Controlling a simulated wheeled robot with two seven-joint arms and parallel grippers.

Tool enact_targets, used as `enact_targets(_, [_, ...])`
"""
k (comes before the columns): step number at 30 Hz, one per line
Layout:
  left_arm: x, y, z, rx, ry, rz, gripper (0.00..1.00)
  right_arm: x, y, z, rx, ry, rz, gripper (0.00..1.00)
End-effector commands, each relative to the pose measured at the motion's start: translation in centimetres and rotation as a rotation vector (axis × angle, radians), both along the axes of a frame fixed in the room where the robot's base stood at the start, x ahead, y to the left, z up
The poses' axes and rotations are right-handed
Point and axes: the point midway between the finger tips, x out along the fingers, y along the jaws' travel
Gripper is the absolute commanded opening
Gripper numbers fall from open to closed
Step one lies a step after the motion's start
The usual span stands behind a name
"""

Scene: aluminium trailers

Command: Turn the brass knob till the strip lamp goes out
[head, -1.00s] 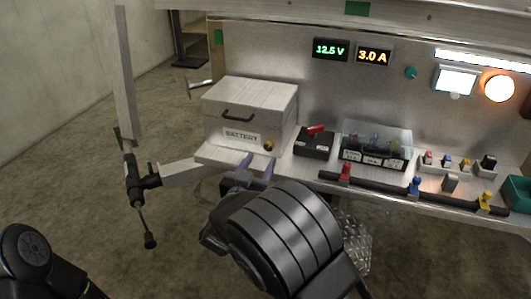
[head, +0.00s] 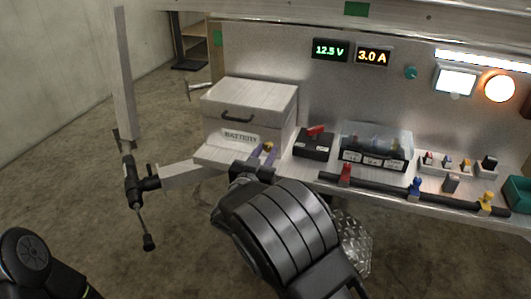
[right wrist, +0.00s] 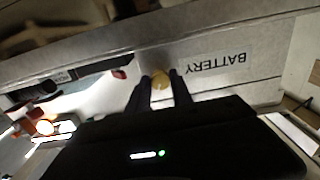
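The brass knob (head: 268,147) is on the front of the white battery box (head: 246,100), to the right of its BATTERY label. My right gripper (head: 263,152) reaches to the box front with its two purplish fingers on either side of the knob. In the right wrist view, the knob (right wrist: 160,79) sits between the fingertips with narrow gaps, so the gripper looks open around it. The strip lamp (head: 483,60) at the upper right is lit white. My left gripper is out of view; only part of that arm shows at lower left.
A black box with a red switch (head: 314,142) and a clear-lidded fuse box (head: 376,147) stand right of the battery box. Coloured levers line a black bar (head: 390,188) at the front edge. A trailer hitch (head: 135,185) juts out left. A round orange lamp (head: 499,87) glows.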

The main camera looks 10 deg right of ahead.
Motion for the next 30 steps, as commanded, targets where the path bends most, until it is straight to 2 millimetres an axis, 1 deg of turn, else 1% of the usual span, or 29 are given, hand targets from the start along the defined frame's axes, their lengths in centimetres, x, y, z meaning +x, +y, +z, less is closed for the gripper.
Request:
enact_targets(1, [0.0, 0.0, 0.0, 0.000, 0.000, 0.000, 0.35, 0.0, 0.0, 0.0, 0.000, 0.000, 0.000, 0.21])
enact_targets(6, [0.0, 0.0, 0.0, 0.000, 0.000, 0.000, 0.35, 0.0, 0.0, 0.0, 0.000, 0.000, 0.000, 0.07])
enact_targets(9, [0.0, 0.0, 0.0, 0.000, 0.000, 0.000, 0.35, 0.0, 0.0, 0.0, 0.000, 0.000, 0.000, 0.00])
enact_targets(17, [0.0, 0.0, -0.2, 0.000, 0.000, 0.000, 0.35, 0.0, 0.0, -0.1, 0.018, -0.010, -0.001, 0.00])
enact_targets(20, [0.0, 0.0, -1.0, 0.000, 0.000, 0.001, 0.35, 0.0, -0.1, -0.4, 0.099, -0.062, -0.002, 0.00])
enact_targets(25, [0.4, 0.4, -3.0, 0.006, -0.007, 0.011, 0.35, 0.0, -0.1, -0.6, 0.308, -0.194, -0.002, 0.00])
enact_targets(27, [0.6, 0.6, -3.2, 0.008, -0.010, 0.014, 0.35, 0.0, 0.0, -0.3, 0.357, -0.227, -0.001, 0.00])
enact_targets(30, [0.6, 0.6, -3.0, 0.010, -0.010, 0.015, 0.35, 0.0, 0.1, 0.0, 0.374, -0.236, 0.001, 0.00])
